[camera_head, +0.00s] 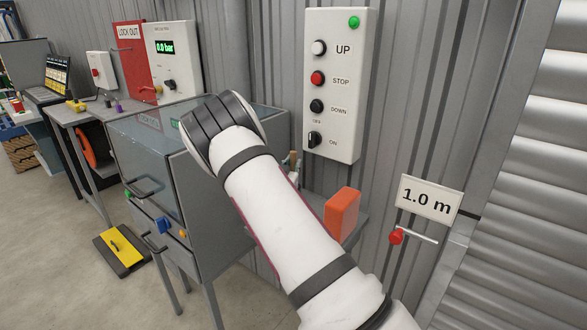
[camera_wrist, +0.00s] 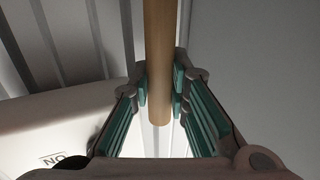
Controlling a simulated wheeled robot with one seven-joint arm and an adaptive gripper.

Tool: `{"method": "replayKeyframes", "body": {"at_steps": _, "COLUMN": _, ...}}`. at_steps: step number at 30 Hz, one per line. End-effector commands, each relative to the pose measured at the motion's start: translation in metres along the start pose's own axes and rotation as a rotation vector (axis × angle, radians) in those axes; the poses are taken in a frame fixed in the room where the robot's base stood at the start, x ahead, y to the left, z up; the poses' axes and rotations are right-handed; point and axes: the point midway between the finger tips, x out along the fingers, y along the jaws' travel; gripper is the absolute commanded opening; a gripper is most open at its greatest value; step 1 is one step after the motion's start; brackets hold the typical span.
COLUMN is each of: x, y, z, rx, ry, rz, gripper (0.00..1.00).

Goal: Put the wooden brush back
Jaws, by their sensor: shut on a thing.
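The wooden brush shows in the wrist view as a round, light brown handle (camera_wrist: 158,50), running from the top edge down between the teal finger pads. My gripper (camera_wrist: 159,88) is shut on this handle, with pads on both sides, and the handle's end sticks out a little past them. The brush's head is out of the wrist view. In the head view my white arm hides most of the gripper.
The control panel (camera_head: 340,85) is on the corrugated wall. An orange block (camera_head: 342,214) stands on a small grey shelf behind my arm. A grey cabinet (camera_head: 160,165) stands left of the arm. A yellow-black floor piece (camera_head: 121,250) lies in front. A "1.0 m" sign (camera_head: 430,200) hangs right.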

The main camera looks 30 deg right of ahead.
Motion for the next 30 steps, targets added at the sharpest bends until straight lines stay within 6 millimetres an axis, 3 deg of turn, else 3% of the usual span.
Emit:
{"method": "replayKeyframes", "body": {"at_steps": 3, "x": 0.0035, "y": 0.0013, "z": 0.0122, "rx": 0.000, "ry": 0.000, "rz": 0.001, "gripper": 0.00}}
{"method": "replayKeyframes", "body": {"at_steps": 14, "x": 0.0041, "y": 0.0003, "z": 0.0165, "rx": 0.001, "ry": 0.001, "rz": 0.000, "gripper": 0.00}}
{"method": "replayKeyframes", "body": {"at_steps": 15, "x": 0.0040, "y": 0.0003, "z": 0.0172, "rx": 0.001, "ry": 0.000, "rz": 0.000, "gripper": 0.18}}
{"method": "replayKeyframes", "body": {"at_steps": 18, "x": 0.0038, "y": 0.0005, "z": 0.0164, "rx": 0.001, "ry": 0.000, "rz": 0.000, "gripper": 0.36}}
{"method": "replayKeyframes", "body": {"at_steps": 30, "x": 0.0014, "y": 0.0003, "z": 0.0122, "rx": 0.001, "ry": 0.000, "rz": -0.001, "gripper": 0.36}}
